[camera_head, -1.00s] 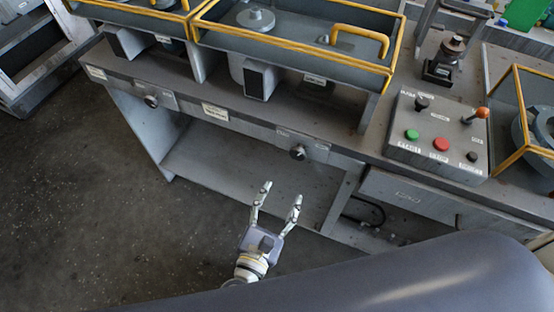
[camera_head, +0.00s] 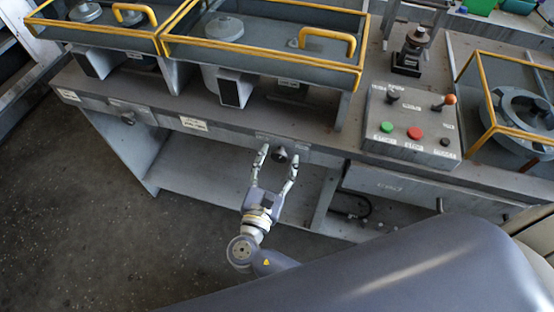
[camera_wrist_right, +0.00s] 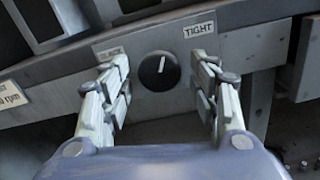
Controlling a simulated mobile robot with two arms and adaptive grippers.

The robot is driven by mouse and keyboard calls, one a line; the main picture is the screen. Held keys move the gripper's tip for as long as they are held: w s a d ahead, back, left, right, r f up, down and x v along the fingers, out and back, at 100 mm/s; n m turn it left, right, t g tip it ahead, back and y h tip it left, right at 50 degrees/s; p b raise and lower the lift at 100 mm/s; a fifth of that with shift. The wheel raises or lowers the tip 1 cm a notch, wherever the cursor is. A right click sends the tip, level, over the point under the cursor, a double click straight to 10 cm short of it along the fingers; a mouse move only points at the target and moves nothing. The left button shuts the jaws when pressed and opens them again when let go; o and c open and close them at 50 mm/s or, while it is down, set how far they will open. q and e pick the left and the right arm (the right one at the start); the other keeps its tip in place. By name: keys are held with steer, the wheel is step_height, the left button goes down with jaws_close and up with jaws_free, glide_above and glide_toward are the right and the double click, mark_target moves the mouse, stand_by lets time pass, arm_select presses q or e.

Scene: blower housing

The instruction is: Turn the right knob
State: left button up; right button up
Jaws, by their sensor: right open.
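The right knob (camera_head: 280,154) is a round dark knob on the front edge of the grey bench. In the right wrist view the knob (camera_wrist_right: 159,71) is black with a white pointer line directed roughly upward, slightly right. A "TIGHT" label is at its upper right; the label at its upper left is partly hidden by a finger. My right gripper (camera_head: 278,157) is open, with its fingertips on either side of the knob. In the right wrist view the open fingers (camera_wrist_right: 164,72) flank the knob with gaps on both sides. My left gripper is not in view.
Another knob (camera_head: 128,118) sits further left on the bench front. A control box (camera_head: 412,130) with green and red buttons stands on the bench at right. Yellow-framed covers (camera_head: 262,38) occupy the bench top. Open floor (camera_head: 95,225) lies at front left.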

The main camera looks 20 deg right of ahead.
steer(key=shift+c, duration=0.5)
steer(key=c, duration=1)
steer(key=shift+o, duration=0.2)
steer(key=n+p, duration=0.1)
steer(key=p, duration=0.2)
steer(key=n+p, duration=0.2)
steer(key=shift+r+n+p, duration=0.3)
steer(key=shift+p, duration=0.1)
steer(key=shift+d+f+n+p, duration=0.1)
steer(key=shift+f+n+p, duration=0.1)
steer(key=shift+n+p, duration=0.35)
steer(key=o, duration=1.1)
steer(key=shift+f, duration=0.1)
steer(key=shift+c, duration=0.2)
steer(key=shift+s, duration=0.1)
